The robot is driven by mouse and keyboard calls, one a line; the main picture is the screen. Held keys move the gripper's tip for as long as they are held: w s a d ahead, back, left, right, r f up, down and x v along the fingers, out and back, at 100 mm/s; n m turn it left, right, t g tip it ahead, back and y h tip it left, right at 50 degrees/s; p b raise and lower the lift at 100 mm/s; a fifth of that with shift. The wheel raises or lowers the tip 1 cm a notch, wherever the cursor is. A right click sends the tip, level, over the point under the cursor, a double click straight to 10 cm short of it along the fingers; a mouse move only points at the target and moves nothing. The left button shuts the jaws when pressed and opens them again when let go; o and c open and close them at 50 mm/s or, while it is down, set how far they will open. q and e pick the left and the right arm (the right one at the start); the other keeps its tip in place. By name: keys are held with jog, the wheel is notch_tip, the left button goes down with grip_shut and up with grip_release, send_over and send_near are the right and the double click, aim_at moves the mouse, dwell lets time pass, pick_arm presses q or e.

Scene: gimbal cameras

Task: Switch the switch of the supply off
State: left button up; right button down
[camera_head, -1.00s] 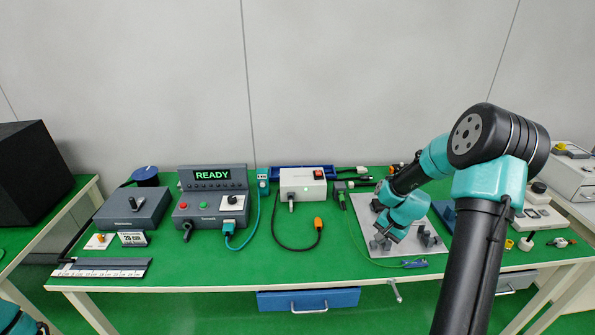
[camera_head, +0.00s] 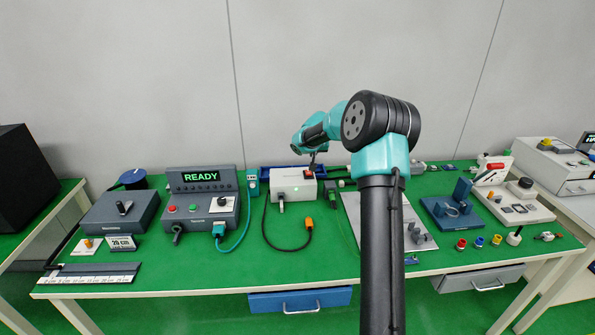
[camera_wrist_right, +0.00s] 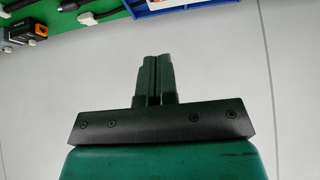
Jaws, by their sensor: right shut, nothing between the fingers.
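The supply (camera_head: 285,190) is a white box at the back middle of the green table. A small green light shows on its front. Its switch (camera_head: 309,173) is a dark and red rocker at the right of its top; its tilt is too small to read. My right gripper (camera_head: 313,163) points down just above the switch, its fingers shut and empty. I cannot tell whether the fingertips touch the switch. The right wrist view shows the shut fingers (camera_wrist_right: 157,78), with no supply or switch recognisable there. My left gripper is out of view.
A grey box with a lit READY display (camera_head: 201,177) stands left of the supply. An orange-ended black cable (camera_head: 309,226) lies in front of it. A blue tray (camera_head: 268,171) is behind it. A grey plate (camera_head: 414,231) lies right, beyond my arm.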

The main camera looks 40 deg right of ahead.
jog(key=shift+w+r, duration=0.1)
dwell(0.3)
send_over(309, 173)
jog(key=f, duration=0.8)
jog(key=shift+s+a+f, duration=0.2)
jog(key=shift+s+f, duration=0.1)
jog(key=shift+s, duration=0.1)
jog(key=shift+s+a+f, duration=0.15)
jog(key=shift+s+f, duration=0.05)
jog(key=shift+f, duration=0.7)
jog(key=shift+s+a+f, duration=0.1)
jog(key=shift+f, duration=0.8)
jog(key=shift+a, duration=0.1)
